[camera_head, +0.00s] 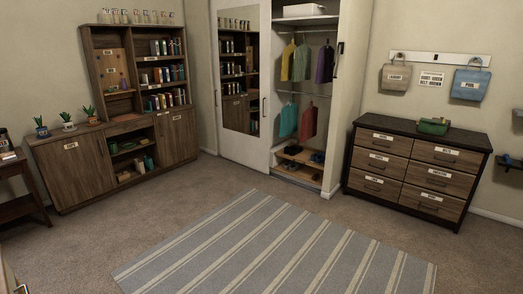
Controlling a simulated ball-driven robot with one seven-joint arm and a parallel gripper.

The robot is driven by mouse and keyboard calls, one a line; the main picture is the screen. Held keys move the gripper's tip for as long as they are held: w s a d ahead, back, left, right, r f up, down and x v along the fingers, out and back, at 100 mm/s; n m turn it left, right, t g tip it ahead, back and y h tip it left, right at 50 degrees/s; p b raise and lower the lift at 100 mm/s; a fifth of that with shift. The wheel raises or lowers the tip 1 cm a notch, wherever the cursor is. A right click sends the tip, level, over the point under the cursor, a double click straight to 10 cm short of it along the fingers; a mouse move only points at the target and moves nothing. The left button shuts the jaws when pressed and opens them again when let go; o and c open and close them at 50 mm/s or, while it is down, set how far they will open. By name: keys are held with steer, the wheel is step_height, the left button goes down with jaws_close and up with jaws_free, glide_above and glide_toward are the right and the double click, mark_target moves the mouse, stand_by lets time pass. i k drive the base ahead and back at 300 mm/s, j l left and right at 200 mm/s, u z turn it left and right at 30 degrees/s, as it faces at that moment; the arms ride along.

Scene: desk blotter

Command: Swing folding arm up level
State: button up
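I cannot pick out a folding arm in this view. My gripper is not in view. A light wooden panel (111,68) with a small label stands upright in the left part of a dark wooden hutch (122,108). I cannot tell whether a folding arm is part of it.
A striped rug (270,250) lies on open carpet. Low cabinets (75,172) stand at the left, an open closet (305,100) at the back, and a dresser (414,168) with a green box (433,126) at the right. Bags (396,77) hang above it.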

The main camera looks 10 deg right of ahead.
mark_target(339, 47)
steer(key=i, duration=2.45)
steer(key=i+z, duration=0.1)
steer(key=i, duration=2.4)
steer(key=i+j+z, duration=0.15)
steer(key=i+z, duration=0.35)
steer(key=i+j+z, duration=1.4)
steer(key=j, duration=0.15)
steer(key=i+j+z, duration=0.15)
steer(key=j+z, duration=0.35)
steer(key=j, duration=0.2)
